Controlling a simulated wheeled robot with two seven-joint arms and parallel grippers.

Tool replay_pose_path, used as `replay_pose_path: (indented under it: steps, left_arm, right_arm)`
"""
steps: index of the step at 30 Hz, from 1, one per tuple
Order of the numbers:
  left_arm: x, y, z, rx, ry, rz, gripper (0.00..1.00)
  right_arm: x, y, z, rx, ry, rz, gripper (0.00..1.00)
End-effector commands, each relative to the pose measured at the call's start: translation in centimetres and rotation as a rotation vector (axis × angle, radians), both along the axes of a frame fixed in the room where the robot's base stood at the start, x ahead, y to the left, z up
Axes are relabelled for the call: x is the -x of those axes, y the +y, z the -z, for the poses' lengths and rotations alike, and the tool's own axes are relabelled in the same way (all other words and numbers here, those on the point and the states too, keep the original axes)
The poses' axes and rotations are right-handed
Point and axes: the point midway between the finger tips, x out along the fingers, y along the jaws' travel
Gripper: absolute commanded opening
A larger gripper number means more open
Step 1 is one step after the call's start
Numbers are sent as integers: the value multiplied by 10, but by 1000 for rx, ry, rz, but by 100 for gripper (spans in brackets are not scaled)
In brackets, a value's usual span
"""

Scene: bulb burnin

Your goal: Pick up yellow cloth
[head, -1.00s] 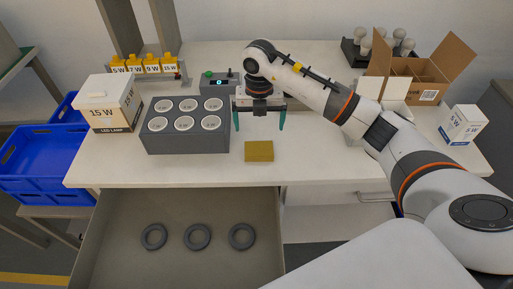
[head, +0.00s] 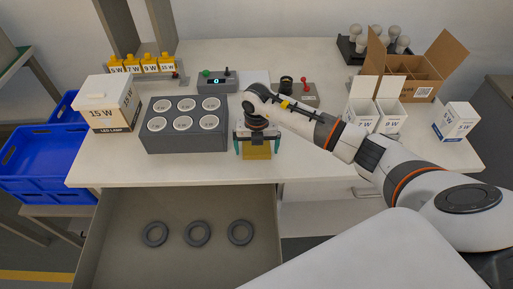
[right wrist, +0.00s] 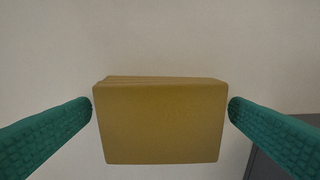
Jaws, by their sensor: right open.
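The yellow cloth (head: 257,153) lies folded on the white table near its front edge. In the right wrist view the cloth (right wrist: 161,122) fills the middle as a mustard-yellow folded block with layered edges at its far side. My right gripper (head: 256,148) is open above the cloth, pointing down. Its green fingers stand on either side of the cloth, and small gaps show between them and its left and right edges in the right wrist view (right wrist: 160,108). My left gripper is not in view.
A grey socket block (head: 187,138) stands just left of my right gripper. Below the table edge is an open drawer (head: 115,240) with three grey rings. White boxes (head: 391,116) and an open carton (head: 412,85) stand to the right. A control box (head: 217,82) is behind.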

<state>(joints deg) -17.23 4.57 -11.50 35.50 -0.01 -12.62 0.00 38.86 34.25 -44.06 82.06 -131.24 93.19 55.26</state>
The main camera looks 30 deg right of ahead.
Motion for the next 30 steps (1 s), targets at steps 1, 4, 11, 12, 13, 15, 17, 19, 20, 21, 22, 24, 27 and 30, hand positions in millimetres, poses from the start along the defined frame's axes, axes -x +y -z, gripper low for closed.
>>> replay_pose_path:
  steps: [1,4,11,12,13,15,17,19,20,21,22,24,27,30]
  left_arm:
    - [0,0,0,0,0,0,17]
    - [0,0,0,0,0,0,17]
    - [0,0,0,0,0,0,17]
    - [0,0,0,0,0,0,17]
    - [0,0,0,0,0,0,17]
    - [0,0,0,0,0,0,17]
    - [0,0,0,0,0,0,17]
    - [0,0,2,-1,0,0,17]
    - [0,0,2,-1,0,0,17]
    - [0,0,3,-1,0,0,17]
    - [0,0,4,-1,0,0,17]
    - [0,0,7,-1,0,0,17]
    - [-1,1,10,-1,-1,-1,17]
    - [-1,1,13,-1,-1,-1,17]
  right_arm:
    - [0,0,0,0,0,0,100]
    - [0,0,0,0,0,0,87]
    - [0,0,-1,0,0,0,57]
    - [0,0,-1,0,0,0,57]
    - [0,0,-1,-1,0,0,57]
    - [0,0,-1,-1,0,0,57]
    - [0,0,-2,-1,0,0,57]
    - [-1,0,-8,-1,-2,1,57]
    - [-1,0,-12,-1,-3,1,57]
    - [-2,0,-18,-1,-5,0,57]
    - [-1,0,-23,0,-4,0,57]
    - [-2,0,-37,-1,-6,-1,57]
    - [-2,0,-58,-1,-6,-1,57]
    - [-1,0,-77,0,-4,0,57]
